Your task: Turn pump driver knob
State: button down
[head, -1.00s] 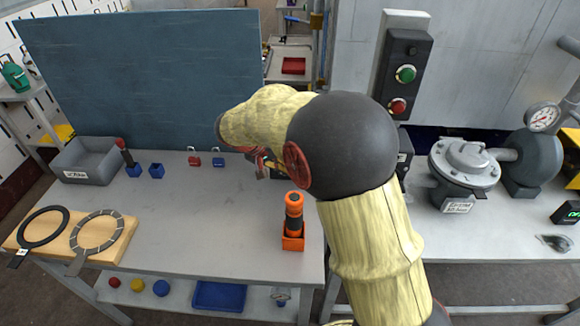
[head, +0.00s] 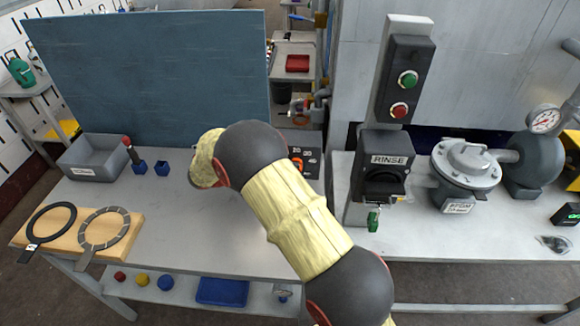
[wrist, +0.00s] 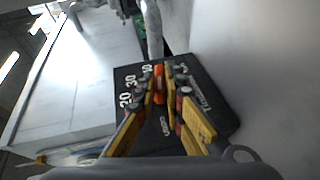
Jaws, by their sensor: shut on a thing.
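The pump driver (wrist: 193,120) is a black box with white printed numbers including 10, 20 and 30. Its small orange knob (wrist: 159,86) stands out from the face in the wrist view. My gripper (wrist: 161,76) has its yellow-padded fingers on both sides of the knob and is shut on it. In the head view the driver (head: 313,142) shows partly beside my arm, with a bit of the orange knob (head: 298,164). My gripper is hidden behind my arm there.
A black RINSE box (head: 382,170) and a post with a green button (head: 408,79) and a red button (head: 399,110) stand right of my arm. A grey bin (head: 95,155) and a wooden board (head: 75,238) with two rings are at left. My arm covers the table's right part.

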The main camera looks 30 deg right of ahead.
jog(key=shift+f+h, duration=0.15)
jog(key=shift+h, duration=0.25)
jog(key=c, duration=1.9)
grip_release()
jog(key=v, duration=1.2)
jog(key=shift+w, duration=0.1)
